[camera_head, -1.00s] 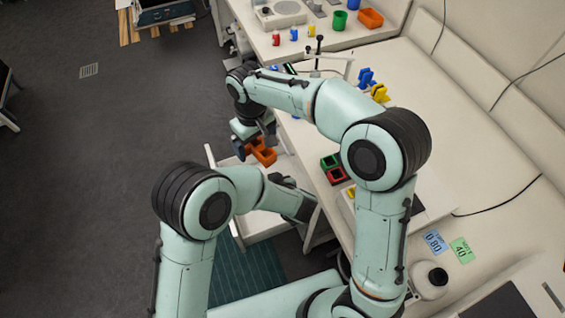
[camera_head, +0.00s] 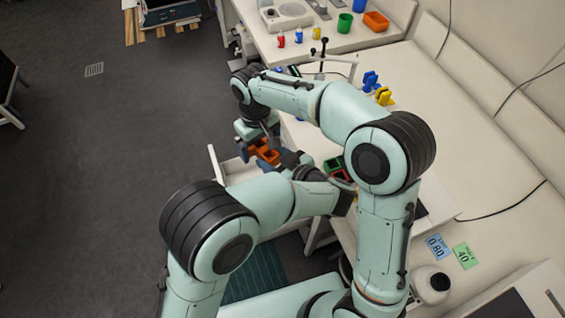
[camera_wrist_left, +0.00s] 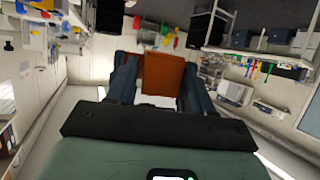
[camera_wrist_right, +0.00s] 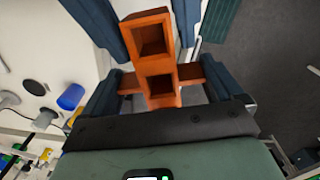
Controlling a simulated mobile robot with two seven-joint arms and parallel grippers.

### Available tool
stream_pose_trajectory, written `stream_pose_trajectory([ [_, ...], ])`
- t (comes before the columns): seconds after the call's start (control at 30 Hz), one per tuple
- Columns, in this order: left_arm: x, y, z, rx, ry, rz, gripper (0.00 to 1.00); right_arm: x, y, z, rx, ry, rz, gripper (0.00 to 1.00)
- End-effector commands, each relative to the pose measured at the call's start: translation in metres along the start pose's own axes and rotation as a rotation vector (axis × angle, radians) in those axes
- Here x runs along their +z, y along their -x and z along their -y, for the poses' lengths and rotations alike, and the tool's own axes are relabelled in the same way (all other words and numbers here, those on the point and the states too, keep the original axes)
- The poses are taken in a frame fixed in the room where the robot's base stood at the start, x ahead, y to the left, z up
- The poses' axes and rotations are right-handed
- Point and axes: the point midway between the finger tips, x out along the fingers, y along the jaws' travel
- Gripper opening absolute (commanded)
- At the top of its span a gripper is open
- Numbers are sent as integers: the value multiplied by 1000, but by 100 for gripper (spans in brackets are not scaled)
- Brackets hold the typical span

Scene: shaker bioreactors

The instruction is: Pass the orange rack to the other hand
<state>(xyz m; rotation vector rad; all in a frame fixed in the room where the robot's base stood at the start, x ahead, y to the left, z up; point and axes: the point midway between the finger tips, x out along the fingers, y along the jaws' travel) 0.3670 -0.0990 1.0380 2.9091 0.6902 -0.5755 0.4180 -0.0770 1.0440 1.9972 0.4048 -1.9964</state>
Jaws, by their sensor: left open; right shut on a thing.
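The orange rack (camera_head: 264,151) is held in the air by my right gripper (camera_head: 257,146), over the open white drawer. In the right wrist view the rack (camera_wrist_right: 156,68) has square openings and side arms, with the right fingers (camera_wrist_right: 161,80) shut at its lower part. My left gripper (camera_head: 287,159) has come up to the rack from the near side. In the left wrist view its fingers (camera_wrist_left: 158,68) are open, one on each side of the rack's orange face (camera_wrist_left: 163,75). The right wrist view also shows left fingers flanking the rack's upper block; whether they touch is unclear.
The white drawer (camera_head: 217,166) stands open below the grippers. The bench (camera_head: 400,80) to the right bears a green-and-red block (camera_head: 335,166), blue and yellow pieces (camera_head: 372,82) and a small white device (camera_head: 431,284). The grey floor (camera_head: 110,170) at left is clear.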

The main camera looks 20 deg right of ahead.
Motion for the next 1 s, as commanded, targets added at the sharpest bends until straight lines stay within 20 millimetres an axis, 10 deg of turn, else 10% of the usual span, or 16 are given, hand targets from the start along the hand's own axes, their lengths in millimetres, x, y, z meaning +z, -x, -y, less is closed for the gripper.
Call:
stream_pose_trajectory([
  [0.53, 0, -29, 1, -5, 0, 0, 51, 1, 0, 0, -1, -1, 5, 62],
  [0.67, 0, -30, 2, -7, 0, 0, 12, 2, 0, 0, 0, -2, 6, 62],
  [0.73, 0, -30, 2, -8, 0, 0, 12, 2, 0, 0, 0, -2, 7, 62],
  [0.77, 0, -30, 2, -8, 1, 0, 12, 2, 0, -1, 0, -2, 6, 100],
  [1.0, 0, -28, 2, -5, 0, 0, 12, 1, 1, -1, 2, -2, 2, 100],
])
